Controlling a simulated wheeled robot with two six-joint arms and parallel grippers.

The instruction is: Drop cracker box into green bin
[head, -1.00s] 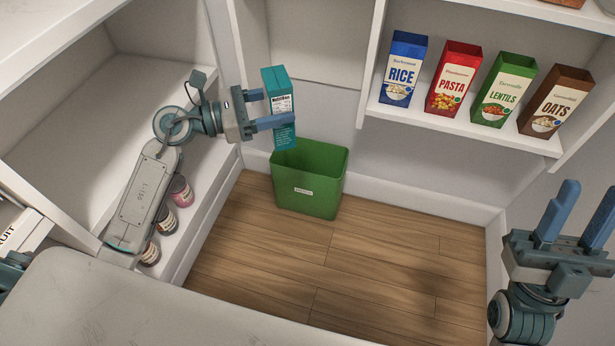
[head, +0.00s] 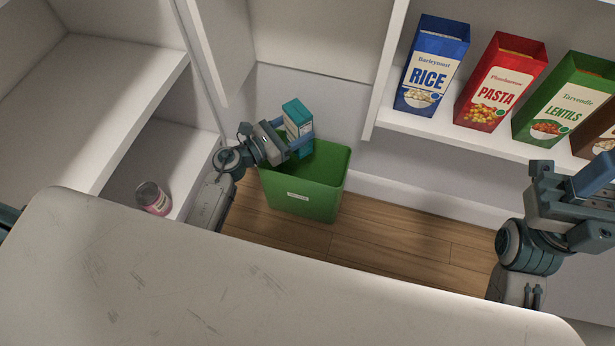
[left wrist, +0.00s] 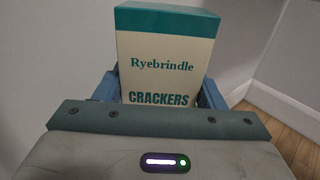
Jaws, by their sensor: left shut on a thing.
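The teal and cream cracker box (head: 297,118) is held upright in my left gripper (head: 301,138). In the left wrist view, the box (left wrist: 165,65) shows its "Ryebrindle CRACKERS" face between the two blue fingers. The green bin (head: 305,195) stands on the floor against the back wall, with its open top up. In the head view, the box overlaps the bin's back left rim; I cannot tell how high above the opening it is. My right gripper (head: 600,190) is at the right edge, partly cut off, with its fingers apart and no object seen in it.
A shelf at upper right holds the rice box (head: 431,65), pasta box (head: 499,82), lentils box (head: 566,103) and a partly hidden brown box. A pink jar (head: 153,198) sits on a low left shelf. A pale worn surface (head: 250,290) fills the foreground. Wood floor is clear right of the bin.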

